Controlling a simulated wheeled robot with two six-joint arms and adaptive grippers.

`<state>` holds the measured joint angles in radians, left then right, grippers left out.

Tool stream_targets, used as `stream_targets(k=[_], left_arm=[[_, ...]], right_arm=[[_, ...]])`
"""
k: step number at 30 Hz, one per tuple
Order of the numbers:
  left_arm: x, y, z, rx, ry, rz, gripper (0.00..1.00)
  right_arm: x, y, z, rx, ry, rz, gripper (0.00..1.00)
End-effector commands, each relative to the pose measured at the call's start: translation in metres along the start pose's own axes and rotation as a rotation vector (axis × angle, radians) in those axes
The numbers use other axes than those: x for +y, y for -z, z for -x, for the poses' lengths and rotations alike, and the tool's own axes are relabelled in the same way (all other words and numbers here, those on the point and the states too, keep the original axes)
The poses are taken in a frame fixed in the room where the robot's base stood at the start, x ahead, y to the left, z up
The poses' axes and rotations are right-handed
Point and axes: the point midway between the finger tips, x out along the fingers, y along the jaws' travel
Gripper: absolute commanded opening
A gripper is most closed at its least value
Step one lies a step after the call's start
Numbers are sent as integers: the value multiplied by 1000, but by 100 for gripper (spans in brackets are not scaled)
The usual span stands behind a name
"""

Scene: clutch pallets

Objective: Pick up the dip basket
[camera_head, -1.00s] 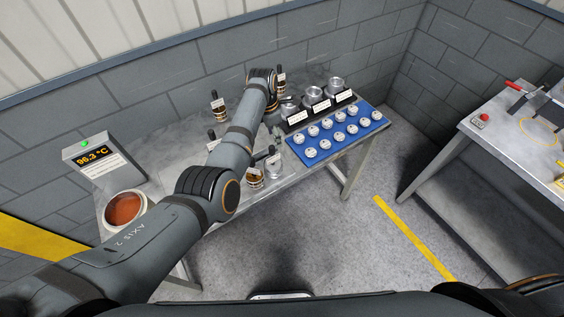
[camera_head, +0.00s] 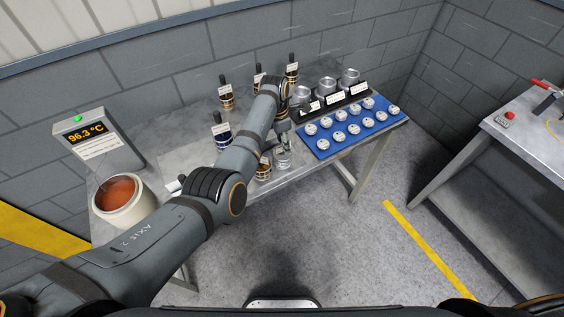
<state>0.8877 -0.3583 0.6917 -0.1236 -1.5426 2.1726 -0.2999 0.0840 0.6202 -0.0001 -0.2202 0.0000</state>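Several small baskets with dark upright handles and white labels stand on the metal table; I cannot tell from the labels which is the dip basket. A copper-banded one (camera_head: 226,97) and a dark blue one (camera_head: 222,136) stand left of my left arm. Two more stand behind the arm: one (camera_head: 258,78) and another (camera_head: 291,72). A brass-banded one (camera_head: 264,170) and a pale silvery one (camera_head: 282,159) are near the front edge. My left gripper (camera_head: 285,144) points down just above or beside the silvery one; its fingers are small and partly hidden. My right gripper is out of view.
A pot of reddish-brown liquid (camera_head: 105,208) stands at the left, before a 96.3 °C display (camera_head: 98,143). A blue tray (camera_head: 322,150) of round white-topped pieces and a black rack (camera_head: 309,115) with metal cups are right of the gripper. Another table (camera_head: 520,135) is far right.

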Motion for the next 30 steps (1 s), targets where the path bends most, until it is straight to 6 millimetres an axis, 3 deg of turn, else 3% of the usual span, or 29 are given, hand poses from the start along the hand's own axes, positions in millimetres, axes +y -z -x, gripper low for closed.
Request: stream_targets(k=[1, 7, 18, 30], left_arm=[[0, 0, -6, -1, -1, 0, 48], [0, 0, -2, -1, -1, 0, 48], [0, 0, -3, -1, 0, 0, 0], [2, -3, 1, -6, -6, -1, 0]], right_arm=[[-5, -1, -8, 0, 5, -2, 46], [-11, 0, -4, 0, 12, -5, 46], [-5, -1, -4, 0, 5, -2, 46], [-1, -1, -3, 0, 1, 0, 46]])
